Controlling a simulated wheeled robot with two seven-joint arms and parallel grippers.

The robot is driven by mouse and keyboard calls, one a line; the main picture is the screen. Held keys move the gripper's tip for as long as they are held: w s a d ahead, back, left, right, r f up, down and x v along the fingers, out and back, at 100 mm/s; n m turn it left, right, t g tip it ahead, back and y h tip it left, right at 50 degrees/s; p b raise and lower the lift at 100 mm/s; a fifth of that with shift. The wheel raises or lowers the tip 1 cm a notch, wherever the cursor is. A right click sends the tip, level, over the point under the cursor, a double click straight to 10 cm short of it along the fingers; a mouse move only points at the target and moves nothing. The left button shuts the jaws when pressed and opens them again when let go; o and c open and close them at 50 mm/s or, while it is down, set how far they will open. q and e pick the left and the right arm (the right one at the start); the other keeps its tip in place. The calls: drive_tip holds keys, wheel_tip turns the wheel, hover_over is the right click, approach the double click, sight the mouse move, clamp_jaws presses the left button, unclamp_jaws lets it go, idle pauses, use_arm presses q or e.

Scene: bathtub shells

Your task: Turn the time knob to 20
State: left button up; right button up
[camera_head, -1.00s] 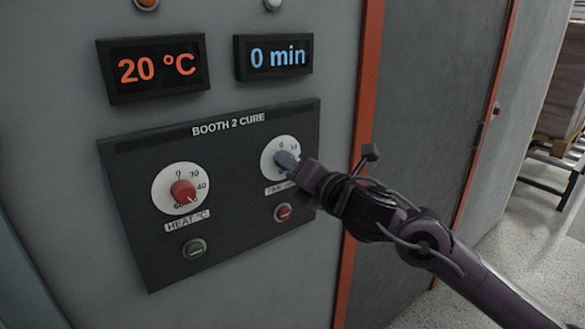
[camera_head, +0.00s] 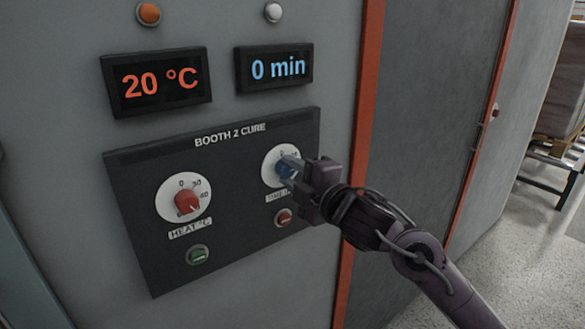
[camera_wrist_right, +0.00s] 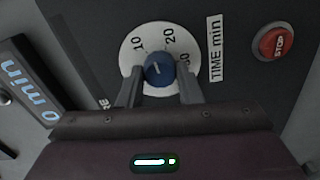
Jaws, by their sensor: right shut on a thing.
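The time knob (camera_head: 285,169) is blue on a white dial, on the right of the dark panel. In the right wrist view the blue knob (camera_wrist_right: 159,69) shows with the marks 10, 20 and a partly hidden 30, beside the label "TIME min". My right gripper (camera_head: 290,169) is at the dial, its fingers on either side of the knob and shut on it. In the right wrist view the two fingertips of the gripper (camera_wrist_right: 160,84) flank the knob. The time display (camera_head: 275,68) reads 0 min. My left gripper is not in view.
The red heat knob (camera_head: 188,202) is on the left of the panel (camera_head: 240,200), with a green button (camera_head: 198,254) below it. A red stop button (camera_head: 283,217) sits just below the time dial. The heat display (camera_head: 156,83) reads 20 °C.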

drive_tip(key=m+p, duration=0.2)
drive_tip(key=m, duration=0.3)
drive_tip(key=shift+r+p, duration=0.1)
drive_tip(key=shift+p, duration=0.25)
drive_tip(key=shift+m+p, duration=0.45)
drive_tip(key=shift+m, duration=0.35)
drive_tip(key=o, duration=1)
